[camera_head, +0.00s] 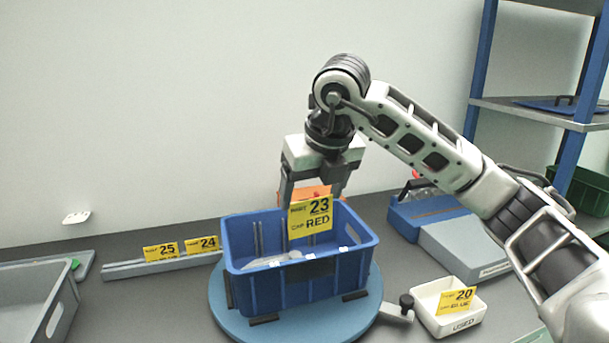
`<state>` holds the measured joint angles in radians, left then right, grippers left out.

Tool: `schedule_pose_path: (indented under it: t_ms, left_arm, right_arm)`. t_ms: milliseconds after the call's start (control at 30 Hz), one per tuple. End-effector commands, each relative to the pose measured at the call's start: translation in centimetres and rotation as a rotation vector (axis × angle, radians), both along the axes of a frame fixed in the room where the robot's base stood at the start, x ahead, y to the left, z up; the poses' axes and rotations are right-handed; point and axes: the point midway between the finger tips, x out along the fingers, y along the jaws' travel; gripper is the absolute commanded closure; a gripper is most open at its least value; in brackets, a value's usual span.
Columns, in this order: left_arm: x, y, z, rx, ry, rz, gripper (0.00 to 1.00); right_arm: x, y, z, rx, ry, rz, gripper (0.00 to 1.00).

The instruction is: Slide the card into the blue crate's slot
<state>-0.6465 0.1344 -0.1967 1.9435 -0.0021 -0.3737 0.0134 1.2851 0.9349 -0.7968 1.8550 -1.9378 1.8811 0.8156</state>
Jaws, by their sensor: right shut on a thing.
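The gripper points down from above and is shut on the card. The card is over the blue crate (305,285), its lower edge appearing above the crate's front rim. White marks show along that rim; I cannot make out the slot. An orange piece (312,191) shows behind the card, partly hidden. Grey castings (272,261) lie inside the crate. My left gripper is not in view.
The crate stands on a blue round turntable (230,322) with a dark knob (406,301). A grey rail (165,264) holds cards 25 and 24. A white "USED" tray (430,315) holds card 20. A grey bin (30,310) is at left, a blue-posted shelf (535,112) at right.

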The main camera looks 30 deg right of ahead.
Motion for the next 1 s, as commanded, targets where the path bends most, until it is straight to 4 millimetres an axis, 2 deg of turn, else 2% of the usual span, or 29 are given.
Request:
schedule_pose_path:
  t_ms: [167, 567, 767, 1000]
  left_arm:
    - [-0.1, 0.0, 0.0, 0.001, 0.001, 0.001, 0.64]
    - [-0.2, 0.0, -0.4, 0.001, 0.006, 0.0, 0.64]
    - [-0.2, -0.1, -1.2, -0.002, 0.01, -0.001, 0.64]
    - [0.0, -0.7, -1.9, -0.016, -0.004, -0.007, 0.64]
  right_arm:
    - [0.1, -0.5, 0.8, 0.0, 0.002, -0.116, 0.56]
    - [0.2, -0.5, 0.7, 0.0, -0.005, -0.119, 0.56]
    - [0.2, -0.5, -0.4, 0.001, -0.004, -0.118, 0.56]
    - [0.2, -0.5, -2.7, 0.0, -0.005, -0.117, 0.56]
